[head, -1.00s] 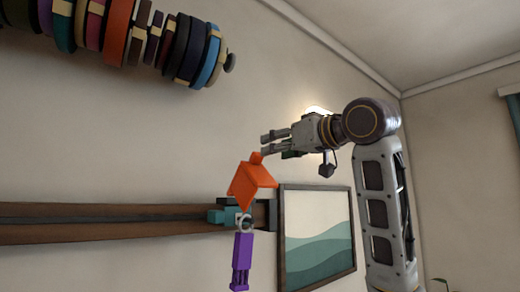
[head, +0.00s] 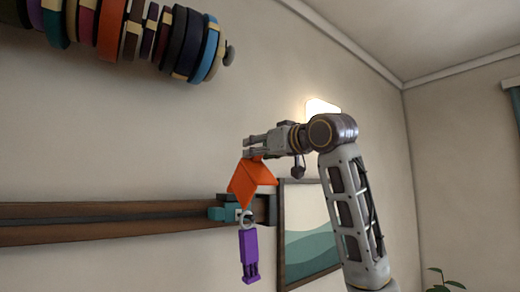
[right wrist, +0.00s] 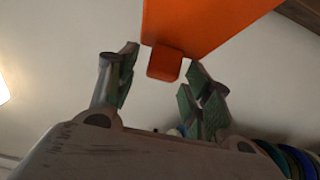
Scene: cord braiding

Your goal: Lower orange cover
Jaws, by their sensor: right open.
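The orange cover (head: 252,183) is tilted up above the teal block (head: 224,213) at the right end of the brown rail. Its small orange tab shows between my fingers in the right wrist view, with the cover (right wrist: 205,22) above it. My right gripper (head: 250,147) is open at the top of the cover, and its fingers (right wrist: 156,82) stand on either side of the tab (right wrist: 165,64). Whether they touch it I cannot tell. A purple piece (head: 248,254) hangs from a pale ring (head: 246,217) below the cover. My left gripper is out of view.
The brown rail (head: 110,221) runs along the wall to the left. A bar of coloured rings (head: 110,30) is at the top left. A framed picture (head: 308,238) hangs behind my right arm. The wall between rings and rail is clear.

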